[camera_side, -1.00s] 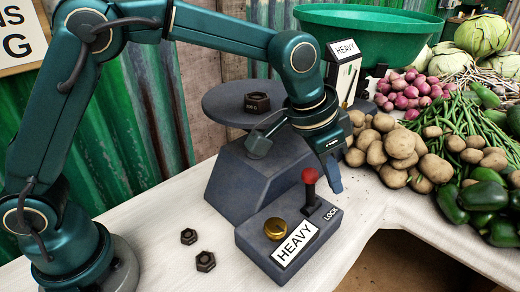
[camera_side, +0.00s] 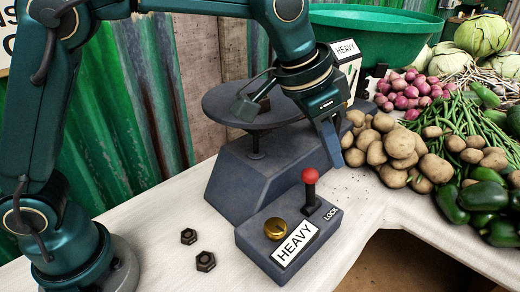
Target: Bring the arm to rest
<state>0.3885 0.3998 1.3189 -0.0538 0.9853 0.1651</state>
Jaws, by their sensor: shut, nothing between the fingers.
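My gripper (camera_side: 332,140) is shut and empty. It points down, above and behind the red-knobbed lever (camera_side: 310,176), apart from it. The lever stands upright on the dark control box (camera_side: 327,228) beside the word LOCK. A gold button (camera_side: 275,229) and a HEAVY label (camera_side: 295,244) are on the same box. The balance (camera_side: 240,180) has a round dark pan (camera_side: 222,108) on top. A dark hex nut (camera_side: 265,104) on the pan is mostly hidden behind my gripper's parts.
Two dark nuts (camera_side: 205,261) lie on the pale table (camera_side: 165,235) left of the box. Potatoes (camera_side: 400,145), onions (camera_side: 410,92) and green peppers (camera_side: 485,197) crowd the right side. A green basin (camera_side: 375,35) and a HEAVY sign (camera_side: 345,50) stand behind. Open air lies above the lever.

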